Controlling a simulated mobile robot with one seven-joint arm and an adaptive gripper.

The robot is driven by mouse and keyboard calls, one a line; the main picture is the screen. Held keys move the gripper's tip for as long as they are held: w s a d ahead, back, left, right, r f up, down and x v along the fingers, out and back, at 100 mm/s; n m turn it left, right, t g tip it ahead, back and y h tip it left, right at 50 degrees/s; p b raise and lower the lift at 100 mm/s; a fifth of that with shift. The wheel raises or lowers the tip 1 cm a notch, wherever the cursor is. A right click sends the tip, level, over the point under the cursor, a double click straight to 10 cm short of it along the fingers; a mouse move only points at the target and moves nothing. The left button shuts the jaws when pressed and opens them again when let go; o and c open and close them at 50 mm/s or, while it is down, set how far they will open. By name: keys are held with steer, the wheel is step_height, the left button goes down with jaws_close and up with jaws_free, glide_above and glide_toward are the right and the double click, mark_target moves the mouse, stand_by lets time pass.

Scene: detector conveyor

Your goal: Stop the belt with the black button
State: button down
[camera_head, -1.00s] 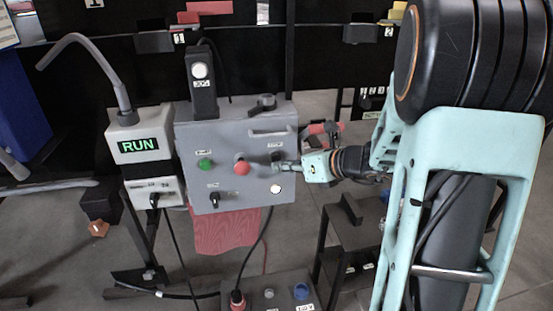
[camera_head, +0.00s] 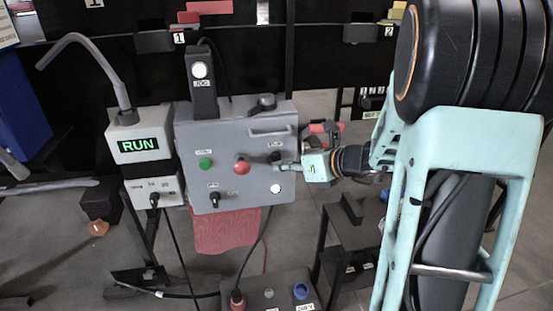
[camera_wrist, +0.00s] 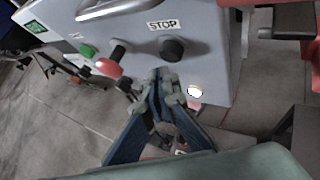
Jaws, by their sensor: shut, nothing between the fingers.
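The black button (camera_wrist: 171,48) is a round knob under a STOP label (camera_wrist: 163,25) on the grey control box (camera_head: 226,126). It shows clearly in the wrist view, with my gripper (camera_wrist: 163,76) just below it in the picture. The fingers are shut with nothing between them, and I see no contact with the button. In the head view my gripper (camera_head: 279,166) is at the right side of the box face, beside the button, which is small and hard to make out there. The display (camera_head: 139,146) reads RUN in green.
A red knob (camera_head: 242,166) and a green button (camera_head: 206,164) are left of my gripper on the same face. A white lit button (camera_head: 275,189) is just below it. A lower box (camera_head: 268,282) with a blue button stands in front.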

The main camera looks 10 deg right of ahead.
stand_by(0.4)
steer(key=shift+w, duration=0.45)
steer(key=shift+w, duration=0.5)
stand_by(0.6)
steer(key=shift+s, duration=0.95)
steer(key=shift+s, duration=2.5)
